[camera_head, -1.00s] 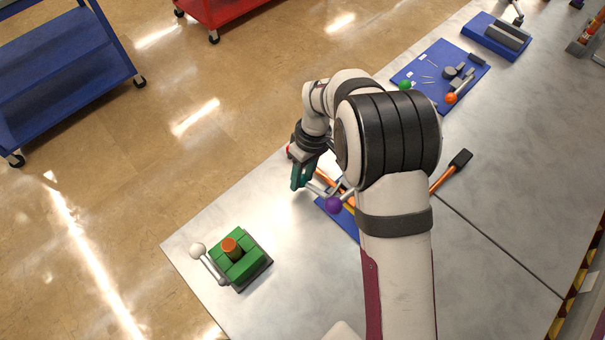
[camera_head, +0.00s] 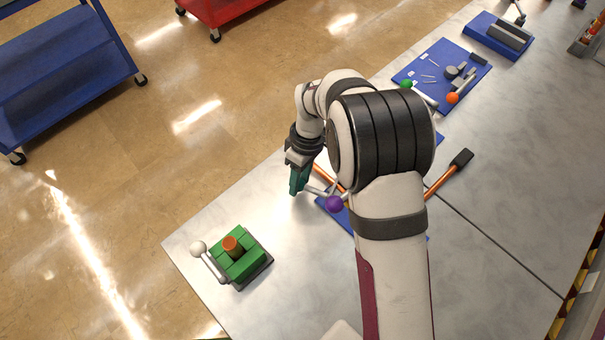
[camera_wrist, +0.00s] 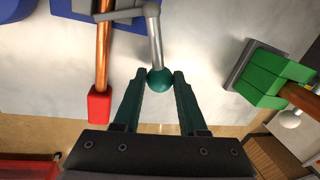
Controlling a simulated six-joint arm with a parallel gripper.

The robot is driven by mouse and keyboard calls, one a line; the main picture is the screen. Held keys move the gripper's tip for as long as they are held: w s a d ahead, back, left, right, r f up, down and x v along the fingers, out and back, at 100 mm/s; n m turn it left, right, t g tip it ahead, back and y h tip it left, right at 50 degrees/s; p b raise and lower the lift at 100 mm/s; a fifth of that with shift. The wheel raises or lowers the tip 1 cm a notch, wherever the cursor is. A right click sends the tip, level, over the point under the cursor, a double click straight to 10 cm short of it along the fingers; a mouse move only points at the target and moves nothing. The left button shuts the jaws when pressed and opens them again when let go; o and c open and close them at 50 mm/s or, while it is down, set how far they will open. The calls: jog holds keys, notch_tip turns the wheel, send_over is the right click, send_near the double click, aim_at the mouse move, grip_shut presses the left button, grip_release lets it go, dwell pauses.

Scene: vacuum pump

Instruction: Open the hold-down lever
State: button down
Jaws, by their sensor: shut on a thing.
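A lever with a grey rod (camera_wrist: 154,40) and a teal ball knob (camera_wrist: 160,80) extends from a fixture on a blue base (camera_head: 334,216). My gripper (camera_wrist: 160,84) is shut on the teal knob, with one finger on each side of it. In the head view my gripper (camera_head: 297,186) is low over the table, left of the purple ball (camera_head: 334,204). My arm hides much of the fixture there.
An orange bar with a red end (camera_wrist: 100,104) lies close to the left finger in the wrist view. A green block fixture (camera_head: 241,262) with a white ball lever (camera_head: 198,248) stands at front left. A blue board (camera_head: 425,66) holds parts farther back.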

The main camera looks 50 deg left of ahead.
jog(key=s+n, duration=0.1)
jog(key=n, duration=0.1)
jog(key=s+d+n, duration=0.1)
jog(key=shift+n+h, duration=0.3)
jog(key=shift+n, duration=0.1)
jog(key=d+n, duration=0.1)
jog(key=s+n, duration=0.1)
jog(key=n, duration=0.1)
jog(key=shift+s+d+n+t+h, duration=0.3)
jog(key=shift+d, duration=0.05)
jog(key=n, duration=0.1)
jog(key=d+n, duration=0.1)
jog(key=shift+s+d+n+t, duration=0.25)
jog(key=shift+s+n+t, duration=0.05)
jog(key=shift+s, duration=0.1)
jog(key=shift+s+d+n+t+h, duration=0.15)
jog(key=shift+d+n, duration=0.45)
jog(key=shift+n, duration=0.35)
jog(key=shift+s+d+n+t+h, duration=0.15)
jog(key=shift+d+n, duration=0.4)
jog(key=shift+n, duration=0.4)
jog(key=shift+d, duration=0.1)
jog(key=shift+c, duration=2.4)
grip_release()
